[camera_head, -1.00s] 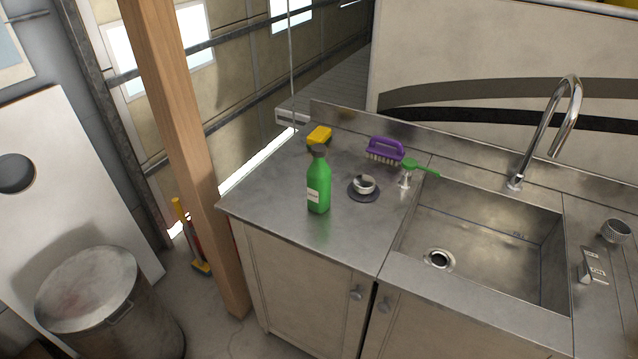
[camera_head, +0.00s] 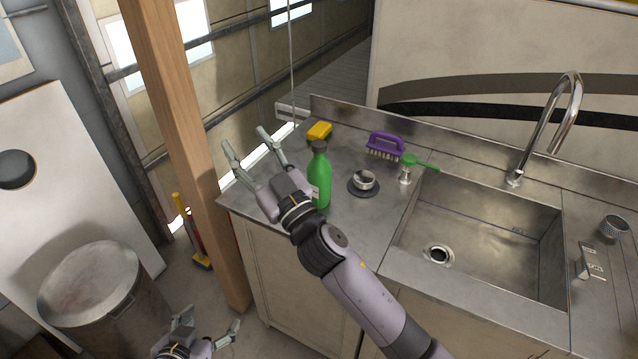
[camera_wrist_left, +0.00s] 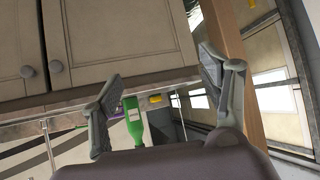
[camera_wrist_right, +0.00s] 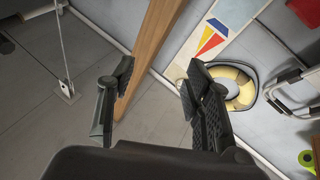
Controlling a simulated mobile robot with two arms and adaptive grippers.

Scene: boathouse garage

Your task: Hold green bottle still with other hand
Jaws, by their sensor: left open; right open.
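The green bottle (camera_head: 321,180) with a dark cap stands upright on the metal counter (camera_head: 290,190), left of the sink. My right gripper (camera_head: 246,142) is open and empty over the counter's left edge, left of the bottle, its fingers pointing away from it; its wrist hides part of the bottle's left side. My left gripper (camera_head: 210,322) is open and empty, low in front of the cabinet, well below the counter top. In the left wrist view the bottle (camera_wrist_left: 133,120) appears inverted, beyond the open fingers. The right wrist view shows no bottle between the open fingers (camera_wrist_right: 158,72).
A yellow sponge (camera_head: 320,131), a purple brush (camera_head: 384,146), a round metal item on a dark disc (camera_head: 363,186) and a green-handled brush (camera_head: 422,164) lie near the bottle. A wooden post (camera_head: 185,140) stands close left of the counter. A bin (camera_head: 90,285) stands lower left.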

